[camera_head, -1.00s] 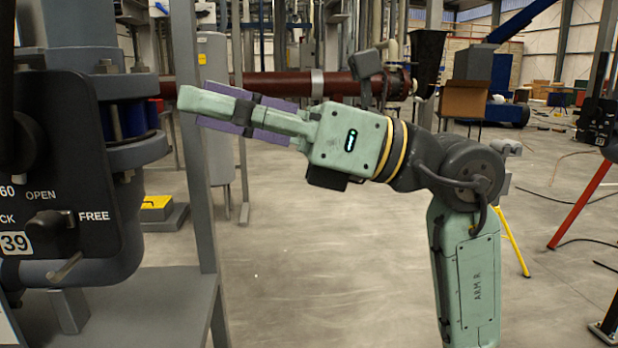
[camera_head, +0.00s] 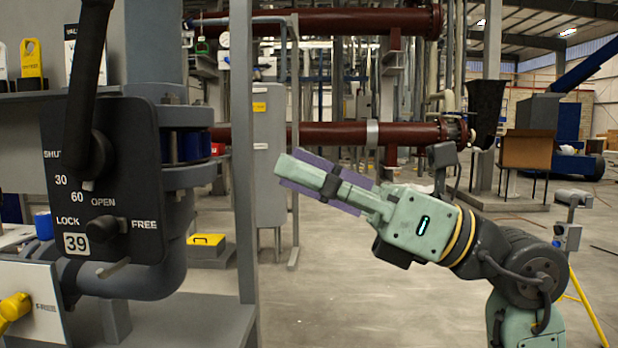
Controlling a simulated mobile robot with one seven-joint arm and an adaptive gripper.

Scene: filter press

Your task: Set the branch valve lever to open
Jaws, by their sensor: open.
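The branch valve lever (camera_head: 82,85) is a black handle rising from a hub on a dark valve plate (camera_head: 150,190) at the left. It stands nearly upright, leaning a little right at its top, which the upper frame edge cuts off. The plate is marked SHUT, 30, 60 and OPEN, with 39 on a white label. Below it, a small lock knob (camera_head: 103,228) sits between LOCK and FREE. My gripper (camera_head: 285,172) is to the right of the valve, apart from the lever, pointing left with nothing visible in it. Its fingers are seen side-on and the gap is hard to make out.
A grey upright post (camera_head: 243,150) stands between the valve and my gripper. A grey bench (camera_head: 185,318) lies under the valve, with a yellow knob (camera_head: 15,306) at lower left. Brown pipes (camera_head: 330,135) run behind. Open floor lies below my arm.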

